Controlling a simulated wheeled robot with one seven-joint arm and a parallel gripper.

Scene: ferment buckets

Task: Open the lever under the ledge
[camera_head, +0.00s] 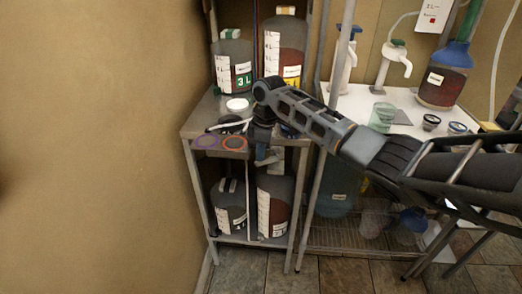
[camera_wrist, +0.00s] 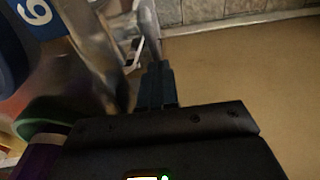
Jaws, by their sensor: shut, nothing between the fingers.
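The ledge is the front edge of a grey metal shelf (camera_head: 203,118) on the left rack in the head view. My gripper (camera_head: 262,152) points down at this edge, and part of it is hidden by my own wrist. In the wrist view the two dark fingers (camera_wrist: 157,85) are together with nothing between them. A pale grey piece (camera_head: 270,160) beside the gripper, just under the ledge, may be the lever; I cannot tell for sure. In the wrist view a thin metal part (camera_wrist: 148,35) stands just beyond the fingertips. I cannot tell whether they touch.
A 3 L bucket (camera_head: 232,70) and a red-filled one (camera_head: 285,48) stand on the shelf. Two more, a grey one (camera_head: 229,205) and a red one (camera_head: 274,205), stand below. The wall (camera_head: 90,150) is close on the left.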

